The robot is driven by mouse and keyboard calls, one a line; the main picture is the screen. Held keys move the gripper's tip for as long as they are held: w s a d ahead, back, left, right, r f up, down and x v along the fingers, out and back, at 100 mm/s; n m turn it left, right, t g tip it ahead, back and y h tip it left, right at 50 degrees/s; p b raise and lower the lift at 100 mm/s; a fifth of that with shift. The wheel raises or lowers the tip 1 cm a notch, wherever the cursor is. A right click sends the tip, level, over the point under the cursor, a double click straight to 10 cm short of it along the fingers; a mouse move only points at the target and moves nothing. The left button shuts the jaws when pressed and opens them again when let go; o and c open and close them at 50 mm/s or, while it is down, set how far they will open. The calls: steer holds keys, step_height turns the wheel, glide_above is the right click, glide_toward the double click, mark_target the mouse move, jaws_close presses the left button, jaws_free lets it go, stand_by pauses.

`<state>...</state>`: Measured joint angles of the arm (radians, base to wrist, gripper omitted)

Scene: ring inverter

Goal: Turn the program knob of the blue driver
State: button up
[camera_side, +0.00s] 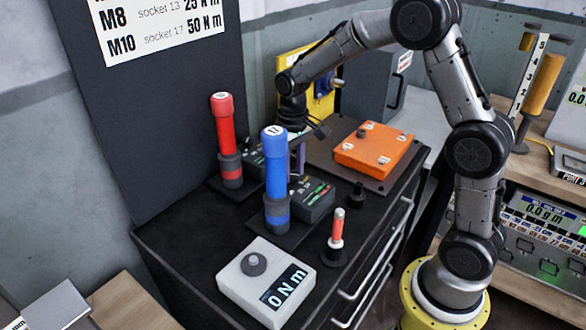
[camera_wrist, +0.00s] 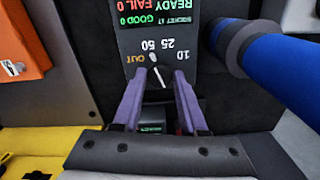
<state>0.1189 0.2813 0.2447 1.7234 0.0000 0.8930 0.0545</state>
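The blue driver (camera_side: 276,165) stands upright in its holder in the side view, marked 17 on top. It also shows at the upper right of the wrist view (camera_wrist: 285,75). Its control box (camera_side: 312,198) is beside it. In the wrist view the box panel (camera_wrist: 205,15) appears upside down, with READY, GOOD 0 and FAIL 0. The dark program knob (camera_wrist: 158,78) has a white pointer line, slanted, below the labels OUT, 25, 50 and 10. My gripper (camera_wrist: 160,74) is open, its purple fingers on either side of the knob; I cannot tell whether they touch it. The blue driver partly hides my gripper in the side view.
A red driver (camera_side: 226,140) with its own box stands left of the blue one. A torque tester (camera_side: 240,285) reading 0 N m is in front. A small red-handled tool (camera_side: 337,230) stands near the front edge. An orange block (camera_side: 372,150) lies on a plate behind.

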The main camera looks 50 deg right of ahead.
mark_target(293, 174)
steer(key=o, duration=0.4)
step_height(293, 174, up, 14)
steer(key=shift+f, duration=0.1)
stand_by(0.5)
steer(key=s+a+r+n+t, duration=0.1)
steer(key=s+a+r+t, duration=0.1)
steer(key=s+r, duration=0.3)
steer(key=s+a+r+t, duration=0.1)
steer(key=s+a+r, duration=0.15)
steer(key=s, duration=0.55)
steer(key=s+f+t, duration=0.1)
steer(key=s+f, duration=0.1)
steer(key=s, duration=0.2)
steer(key=s+f, duration=0.3)
steer(key=s+f+n+t, duration=0.1)
steer(key=s+f, duration=0.2)
steer(key=s, duration=0.1)
steer(key=shift+s+a+f+t, duration=0.2)
steer(key=shift+s+t, duration=0.1)
